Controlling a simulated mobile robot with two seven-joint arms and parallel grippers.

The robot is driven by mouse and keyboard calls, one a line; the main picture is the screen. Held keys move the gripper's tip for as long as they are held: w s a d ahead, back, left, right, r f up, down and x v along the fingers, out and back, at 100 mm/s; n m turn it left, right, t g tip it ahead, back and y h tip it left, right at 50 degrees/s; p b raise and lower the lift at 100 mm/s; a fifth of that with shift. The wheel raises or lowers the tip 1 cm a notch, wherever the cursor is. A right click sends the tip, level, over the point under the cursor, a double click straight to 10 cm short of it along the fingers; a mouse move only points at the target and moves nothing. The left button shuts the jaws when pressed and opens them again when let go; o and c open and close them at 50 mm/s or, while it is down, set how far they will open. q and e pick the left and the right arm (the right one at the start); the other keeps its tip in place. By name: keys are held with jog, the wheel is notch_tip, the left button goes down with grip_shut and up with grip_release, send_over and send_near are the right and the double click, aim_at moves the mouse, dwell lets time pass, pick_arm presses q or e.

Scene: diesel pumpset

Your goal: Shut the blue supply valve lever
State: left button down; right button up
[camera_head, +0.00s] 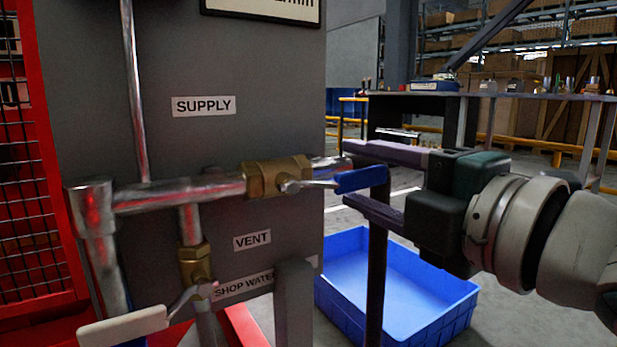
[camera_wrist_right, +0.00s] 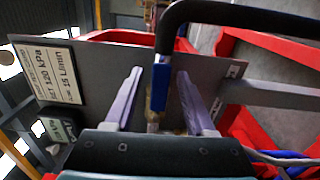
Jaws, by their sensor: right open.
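The blue supply valve lever (camera_head: 358,180) reaches to the right from the brass valve (camera_head: 277,177), roughly in line with the horizontal pipe. The valve sits below the SUPPLY label (camera_head: 203,106). My right gripper (camera_head: 347,172) comes in from the right with its jaws open, one finger above the lever and one below it in the head view. In the right wrist view the blue lever (camera_wrist_right: 160,88) lies between the two spread fingers (camera_wrist_right: 160,72), with a visible gap on each side. My left gripper is not in view.
A dark pipe (camera_head: 376,270) drops beside the lever's end and shows as a black bend (camera_wrist_right: 235,14) in the wrist view. A lower VENT valve (camera_head: 196,262) has a pale handle (camera_head: 125,326). A blue crate (camera_head: 420,300) stands on the floor; a red mesh guard (camera_head: 28,180) is left.

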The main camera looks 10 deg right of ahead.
jog(key=shift+c, duration=0.2)
grip_shut()
dwell(1.1)
